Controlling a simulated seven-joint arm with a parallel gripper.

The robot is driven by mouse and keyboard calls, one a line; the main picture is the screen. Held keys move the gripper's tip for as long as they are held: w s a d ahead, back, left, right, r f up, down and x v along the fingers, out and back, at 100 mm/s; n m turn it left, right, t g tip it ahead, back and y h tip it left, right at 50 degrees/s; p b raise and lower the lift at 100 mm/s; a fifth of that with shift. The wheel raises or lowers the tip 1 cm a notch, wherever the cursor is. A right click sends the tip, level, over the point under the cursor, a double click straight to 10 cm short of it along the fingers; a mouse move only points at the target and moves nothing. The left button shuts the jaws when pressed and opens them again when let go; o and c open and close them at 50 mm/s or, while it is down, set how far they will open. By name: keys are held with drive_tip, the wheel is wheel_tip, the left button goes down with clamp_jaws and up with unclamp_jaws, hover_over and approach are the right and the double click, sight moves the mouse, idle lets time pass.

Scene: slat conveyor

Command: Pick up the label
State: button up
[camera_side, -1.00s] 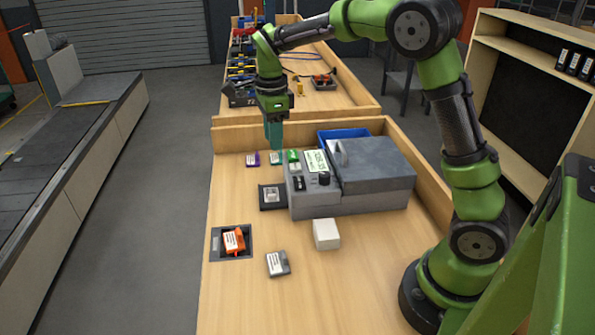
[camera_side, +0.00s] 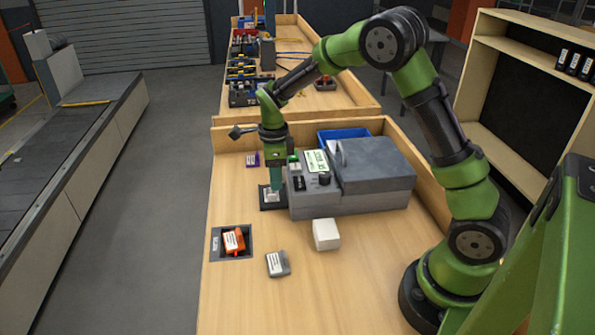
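A small whitish piece, likely the label (camera_side: 271,197), lies on a black pad (camera_side: 268,206) at the left of the grey label machine (camera_side: 350,200). My gripper (camera_side: 275,187) points straight down with its teal fingers right over this pad, their tips at or just above the whitish piece. The fingers partly hide the piece. I cannot tell whether they touch it, or whether they are open or shut.
An orange device (camera_side: 233,240) sits in a dark square recess at front left. A grey labelled device (camera_side: 277,264) and a white block (camera_side: 326,234) stand in front. A blue bin (camera_side: 343,136) is behind the machine.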

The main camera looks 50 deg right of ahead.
sight(270, 195)
wheel_tip(270, 195, down, 5)
drive_tip(key=shift+r, duration=0.1)
clamp_jaws()
idle(0.3)
